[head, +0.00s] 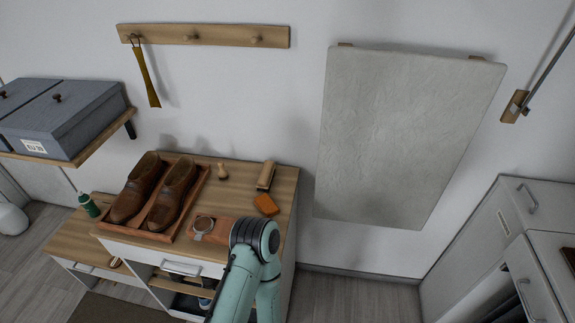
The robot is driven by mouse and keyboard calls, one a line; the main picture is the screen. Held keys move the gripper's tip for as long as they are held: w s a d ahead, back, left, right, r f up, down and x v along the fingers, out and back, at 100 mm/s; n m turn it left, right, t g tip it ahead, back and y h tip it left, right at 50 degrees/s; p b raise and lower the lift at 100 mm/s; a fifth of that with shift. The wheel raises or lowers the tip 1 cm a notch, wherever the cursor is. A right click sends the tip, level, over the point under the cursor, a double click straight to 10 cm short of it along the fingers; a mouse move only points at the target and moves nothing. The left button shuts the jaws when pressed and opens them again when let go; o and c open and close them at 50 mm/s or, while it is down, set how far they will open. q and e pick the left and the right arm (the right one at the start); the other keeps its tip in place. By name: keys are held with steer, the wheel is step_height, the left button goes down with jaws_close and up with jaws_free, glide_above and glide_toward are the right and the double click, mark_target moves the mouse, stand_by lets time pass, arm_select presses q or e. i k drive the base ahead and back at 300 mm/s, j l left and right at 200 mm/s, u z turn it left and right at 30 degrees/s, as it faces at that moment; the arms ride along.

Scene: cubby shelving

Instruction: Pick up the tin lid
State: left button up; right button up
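A small round tin (204,223) with a pale, silvery top lies on the wooden top of the low shoe cabinet, just right of the shoe tray. I cannot tell whether its lid is on or loose. A pale green arm of mine rises from the bottom edge, and its dark-ringed joint is just right of the tin, over the cabinet's front edge. I see no gripper fingers in the view. The arm covers part of the cabinet front and top.
Brown shoes stand in a tray (164,238). A reddish-brown cloth or mat (222,229) lies beside the tin. Behind are a small brush (222,172), a long brush (266,176) and an orange block (266,204). A green bottle (88,205) stands on the lower cabinet.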

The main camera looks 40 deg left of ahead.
mark_target(114, 264)
steer(key=u, duration=2.25)
